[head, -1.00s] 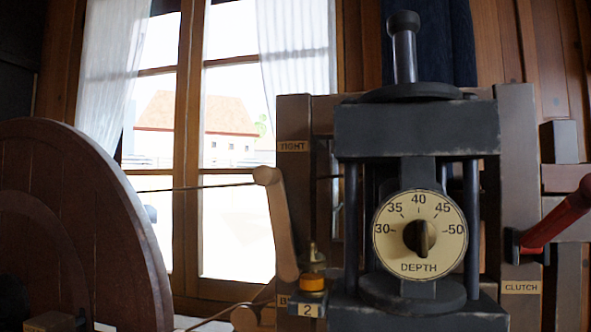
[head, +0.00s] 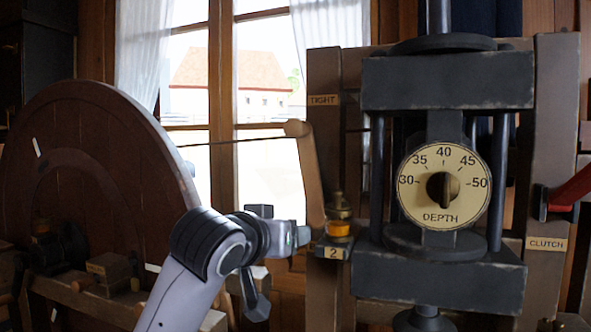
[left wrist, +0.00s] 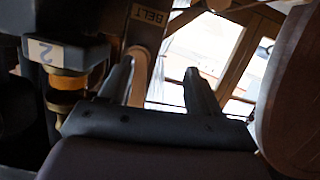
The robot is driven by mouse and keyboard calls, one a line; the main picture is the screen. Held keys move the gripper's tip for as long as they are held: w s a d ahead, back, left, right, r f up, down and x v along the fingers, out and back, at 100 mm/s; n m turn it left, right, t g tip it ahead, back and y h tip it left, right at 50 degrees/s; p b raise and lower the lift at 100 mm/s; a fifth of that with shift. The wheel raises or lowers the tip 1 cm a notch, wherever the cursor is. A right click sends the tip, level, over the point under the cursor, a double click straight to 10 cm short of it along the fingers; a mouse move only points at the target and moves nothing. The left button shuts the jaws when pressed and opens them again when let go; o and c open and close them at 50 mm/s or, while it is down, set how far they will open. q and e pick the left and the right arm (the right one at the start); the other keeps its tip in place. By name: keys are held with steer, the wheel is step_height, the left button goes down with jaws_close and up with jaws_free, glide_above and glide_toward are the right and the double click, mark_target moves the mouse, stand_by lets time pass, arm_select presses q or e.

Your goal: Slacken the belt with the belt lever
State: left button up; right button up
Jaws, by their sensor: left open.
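The belt lever (head: 311,180) is a pale wooden bar with a round knob, standing nearly upright with its knob just below the TIGHT label (head: 323,100). A thin dark belt line (head: 240,141) runs from the large wooden wheel (head: 105,130) towards the knob. My left gripper (head: 283,240) is just left of the lever's lower part; its fingers are hard to make out there. In the left wrist view the gripper (left wrist: 160,82) is open, and the wooden lever (left wrist: 138,68) shows close beside its left finger. Contact cannot be told. My right gripper is not in view.
A brass and amber oiler (head: 338,218) over a label 2 stands right of the lever's lower end. The dark press with its depth dial (head: 444,187) and the red clutch handle (head: 570,192) are further right. A BELT label (left wrist: 151,15) shows in the wrist view.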

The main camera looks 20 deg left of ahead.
mark_target(291, 127)
arm_select(q)
step_height(291, 127, up, 17)
steer(key=s+n+t, duration=0.1)
steer(key=s+t, duration=0.2)
steer(key=w, duration=0.2)
steer(key=w+p, duration=0.1)
steer(key=w, duration=0.1)
steer(key=w+p, duration=0.1)
steer(key=w, duration=0.1)
steer(key=shift+w+d+r, duration=0.2)
steer(key=shift+r, duration=0.15)
steer(key=shift+w+f+p, duration=0.1)
steer(key=shift+w+p, duration=0.2)
steer(key=shift+w, duration=0.3)
jaws_close()
steer(key=shift+s, duration=0.1)
